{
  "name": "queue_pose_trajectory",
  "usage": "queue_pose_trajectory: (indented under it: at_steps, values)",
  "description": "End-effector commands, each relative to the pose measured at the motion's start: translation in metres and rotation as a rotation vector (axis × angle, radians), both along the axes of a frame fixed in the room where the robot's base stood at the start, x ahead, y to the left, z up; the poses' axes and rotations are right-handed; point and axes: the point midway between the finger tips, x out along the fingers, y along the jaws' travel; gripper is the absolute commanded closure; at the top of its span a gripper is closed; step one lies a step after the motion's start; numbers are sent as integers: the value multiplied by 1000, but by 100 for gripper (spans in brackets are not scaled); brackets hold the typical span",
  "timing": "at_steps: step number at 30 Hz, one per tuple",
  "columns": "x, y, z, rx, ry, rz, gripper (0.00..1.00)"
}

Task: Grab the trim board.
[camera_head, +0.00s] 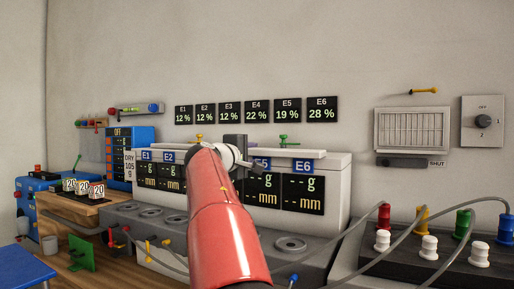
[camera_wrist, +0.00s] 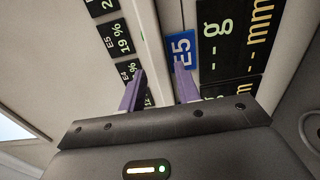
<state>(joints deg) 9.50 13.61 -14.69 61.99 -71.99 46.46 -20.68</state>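A long pale board, which looks like the trim board (camera_head: 306,153), lies along the top front edge of the white display unit (camera_head: 338,184). In the wrist view a pale strip (camera_wrist: 146,22) runs between the wall and the unit's E5 label. My gripper (camera_wrist: 157,72) is open, with two purple fingers apart on either side of this strip. Whether either finger touches it cannot be told. In the head view my gripper (camera_head: 236,141) is at the top of the unit, and my red arm hides the middle of the board and part of the unit.
Several round plates (camera_head: 291,243) sit on the grey base before the unit. A green clip-like object (camera_head: 283,140) and a yellow one (camera_head: 199,138) stand at the unit's top. Cables (camera_head: 402,236) run from a dark box with coloured posts (camera_head: 440,250) at right.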

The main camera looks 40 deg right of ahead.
Motion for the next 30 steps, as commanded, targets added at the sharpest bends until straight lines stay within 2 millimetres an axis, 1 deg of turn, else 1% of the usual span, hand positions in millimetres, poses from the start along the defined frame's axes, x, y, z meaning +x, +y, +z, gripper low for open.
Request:
queue_pose_trajectory:
  at_steps: [1, 3, 7, 12, 19, 30]
  values:
    - [3, -7, 3, 1, 1, -3, 67]
    - [5, -14, 2, 1, 0, -2, 67]
    - [9, -23, 1, 1, -1, -2, 67]
    - [11, -27, 0, 2, -1, 0, 67]
    - [11, -27, 0, 2, -1, 0, 67]
    - [11, -27, 0, 2, -1, -1, 91]
